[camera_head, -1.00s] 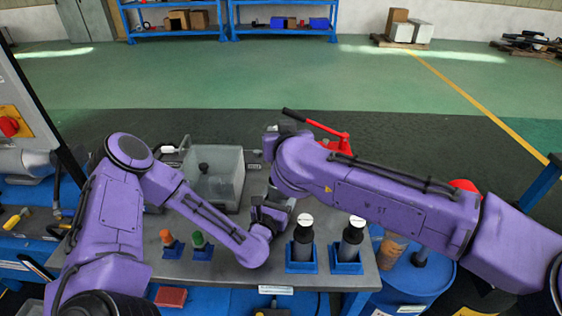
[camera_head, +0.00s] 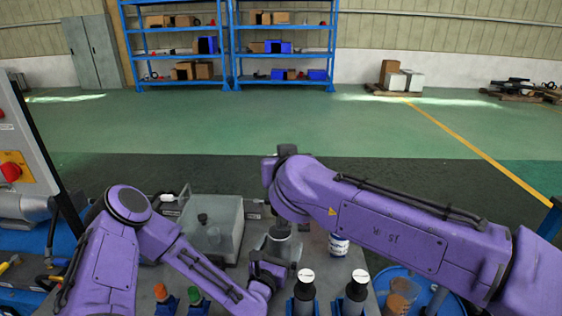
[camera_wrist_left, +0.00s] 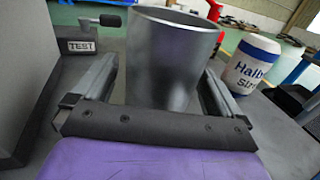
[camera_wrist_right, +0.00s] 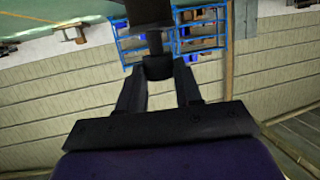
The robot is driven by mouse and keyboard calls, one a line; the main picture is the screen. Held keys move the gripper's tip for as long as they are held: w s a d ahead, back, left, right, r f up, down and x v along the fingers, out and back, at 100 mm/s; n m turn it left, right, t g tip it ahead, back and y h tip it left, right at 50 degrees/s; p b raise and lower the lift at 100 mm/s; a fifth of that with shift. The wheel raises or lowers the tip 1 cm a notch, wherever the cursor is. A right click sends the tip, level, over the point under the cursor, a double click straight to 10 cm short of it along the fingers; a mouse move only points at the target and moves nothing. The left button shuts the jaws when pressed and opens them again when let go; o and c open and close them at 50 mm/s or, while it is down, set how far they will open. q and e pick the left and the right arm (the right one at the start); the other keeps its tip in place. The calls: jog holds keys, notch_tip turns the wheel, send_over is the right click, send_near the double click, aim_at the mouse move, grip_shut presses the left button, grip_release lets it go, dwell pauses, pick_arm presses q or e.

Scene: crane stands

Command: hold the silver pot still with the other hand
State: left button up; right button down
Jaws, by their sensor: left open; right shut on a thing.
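The silver pot (camera_head: 280,243) stands on the grey bench, just beyond my left gripper (camera_head: 266,268). In the left wrist view the pot (camera_wrist_left: 172,58) is upright between the two open fingers of my left gripper (camera_wrist_left: 155,88). I cannot tell whether either finger touches it. My right gripper (camera_wrist_right: 160,82) is shut on a dark knob-like piece (camera_wrist_right: 157,66) below a larger black part. I cannot tell what this piece belongs to. In the head view my right arm hides most of that gripper.
A grey translucent bin (camera_head: 212,228) stands left of the pot. A white and blue labelled can (camera_wrist_left: 256,62) stands to its right. Two dark cylinders with white tops (camera_head: 305,285) and orange and green knobs (camera_head: 194,296) are at the front.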

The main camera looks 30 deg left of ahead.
pick_arm(q)
jog(key=v, duration=1.1)
jog(key=shift+s+d, duration=0.1)
jog(key=shift+s, duration=0.2)
